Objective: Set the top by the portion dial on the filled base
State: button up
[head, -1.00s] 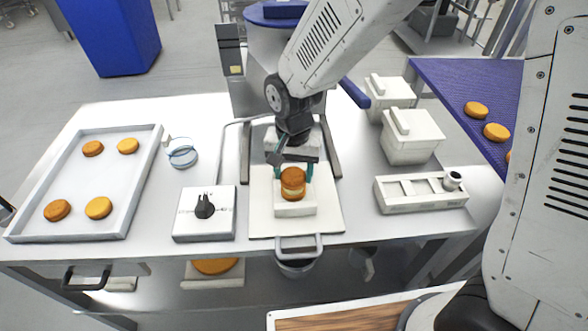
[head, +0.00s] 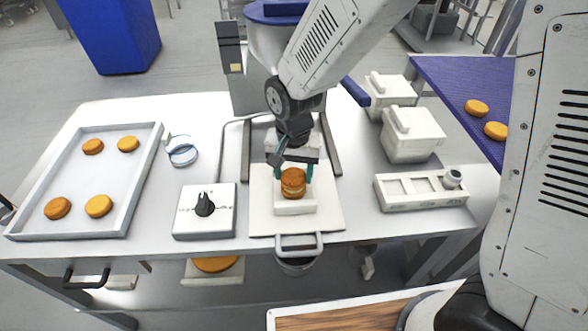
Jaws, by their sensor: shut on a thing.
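My gripper (head: 293,172) is over the white board, its teal fingers on either side of a brown round top (head: 293,180). It is shut on this top. The top sits over a paler filled base (head: 293,194) on a small white block (head: 295,209); the two look stacked and touching. The portion dial (head: 204,205) is a black knob on a white box left of the board, and no round lies beside it.
A grey tray (head: 128,190) at the left holds several rounds. White lidded tubs (head: 411,138) and a white slotted holder (head: 420,190) stand to the right. A handled board (head: 258,215) lies under the block. A blue mat (head: 462,95) with rounds is at the far right.

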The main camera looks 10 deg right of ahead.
jog(key=shift+f, duration=0.35)
jog(key=o, duration=1.2)
jog(key=shift+r, duration=3.55)
